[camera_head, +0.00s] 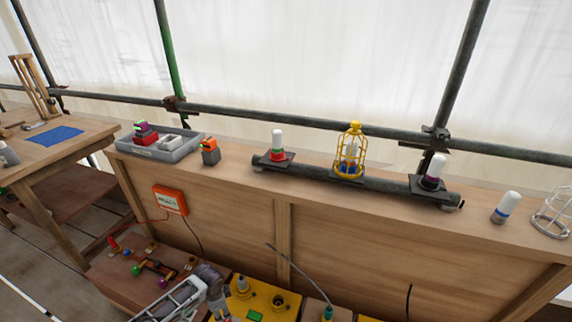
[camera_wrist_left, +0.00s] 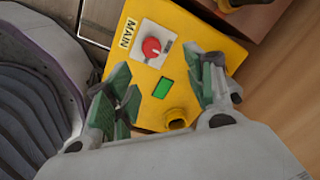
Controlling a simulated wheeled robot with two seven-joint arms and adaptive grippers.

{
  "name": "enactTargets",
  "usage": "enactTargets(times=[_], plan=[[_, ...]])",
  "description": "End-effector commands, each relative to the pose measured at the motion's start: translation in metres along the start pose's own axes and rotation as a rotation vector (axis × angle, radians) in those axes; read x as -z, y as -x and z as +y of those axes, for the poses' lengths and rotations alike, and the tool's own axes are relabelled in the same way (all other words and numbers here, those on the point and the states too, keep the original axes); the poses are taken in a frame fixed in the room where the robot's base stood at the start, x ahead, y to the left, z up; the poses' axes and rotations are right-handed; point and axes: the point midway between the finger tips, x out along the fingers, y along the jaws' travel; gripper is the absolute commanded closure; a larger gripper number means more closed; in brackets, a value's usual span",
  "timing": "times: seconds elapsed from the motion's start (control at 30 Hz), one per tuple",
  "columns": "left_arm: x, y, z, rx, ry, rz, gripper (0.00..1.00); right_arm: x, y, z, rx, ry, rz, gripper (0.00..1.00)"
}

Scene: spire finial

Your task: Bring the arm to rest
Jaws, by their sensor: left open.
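My left gripper (camera_head: 216,296) is low in the head view, over the lower bench beside a yellow box (camera_head: 262,294). In the left wrist view the gripper (camera_wrist_left: 165,82) is open, its green-padded fingers apart with nothing between them. Beyond them lies the yellow box (camera_wrist_left: 197,40), marked MAIN, with a red knob (camera_wrist_left: 151,47) and a green rectangle (camera_wrist_left: 163,88). Whether the fingers touch the box is unclear. My right gripper is not in view.
A wooden shelf carries a grey tray (camera_head: 188,147), an orange-topped block (camera_head: 209,151), a pipe (camera_head: 384,188) with several lamps, a yellow cage (camera_head: 349,143), a loose lamp (camera_head: 505,208) and a wire cage (camera_head: 552,211). An orange box (camera_head: 170,200) hangs below on the shelf's front.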

Motion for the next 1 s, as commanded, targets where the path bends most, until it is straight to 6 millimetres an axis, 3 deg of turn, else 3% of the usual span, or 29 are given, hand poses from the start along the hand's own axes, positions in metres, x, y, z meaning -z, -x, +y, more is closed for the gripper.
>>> enactTargets(times=[0.27, 0.6, 0.8, 1.0], plan=[[0.011, 0.021, -0.030, 0.126, 0.187, 0.033, 0.46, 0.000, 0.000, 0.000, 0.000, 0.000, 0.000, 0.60], [0.048, 0.085, -0.088, 0.308, 0.435, 0.191, 0.46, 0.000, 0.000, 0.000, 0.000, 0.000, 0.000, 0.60], [0.060, 0.105, -0.090, 0.348, 0.554, 0.275, 0.46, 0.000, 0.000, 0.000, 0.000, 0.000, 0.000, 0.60], [0.058, 0.108, -0.077, 0.350, 0.630, 0.312, 0.46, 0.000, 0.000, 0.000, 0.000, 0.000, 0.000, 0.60]])
